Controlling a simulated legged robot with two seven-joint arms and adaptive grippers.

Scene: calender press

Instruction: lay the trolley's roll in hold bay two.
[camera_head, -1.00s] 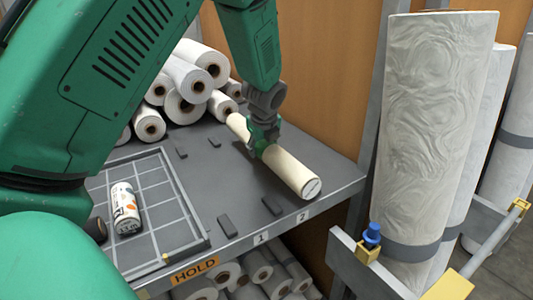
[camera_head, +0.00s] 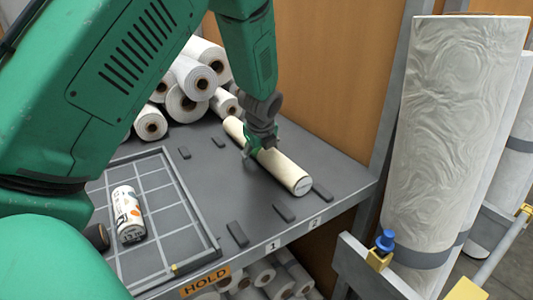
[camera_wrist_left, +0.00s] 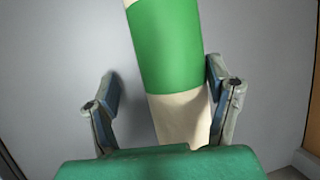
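The cream roll (camera_head: 283,168) lies on the grey shelf, its front end between the two dark chocks by label 2 (camera_head: 315,222). It appears to rest on the surface. My left gripper (camera_head: 255,146) is over the roll's middle, fingers spread. In the left wrist view the open fingers (camera_wrist_left: 165,105) stand on either side of the roll (camera_wrist_left: 180,118), which has a green band. A gap shows at the left finger; the right finger is close to the roll, and contact cannot be told. My right gripper is not in view.
White rolls (camera_head: 190,80) are piled at the back. A wire-grid tray (camera_head: 190,207) with a printed can (camera_head: 128,214) is on the left. Bay one, by label 1 (camera_head: 272,246), is empty. A wooden panel (camera_head: 325,80) and tall wrapped rolls (camera_head: 450,130) stand on the right.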

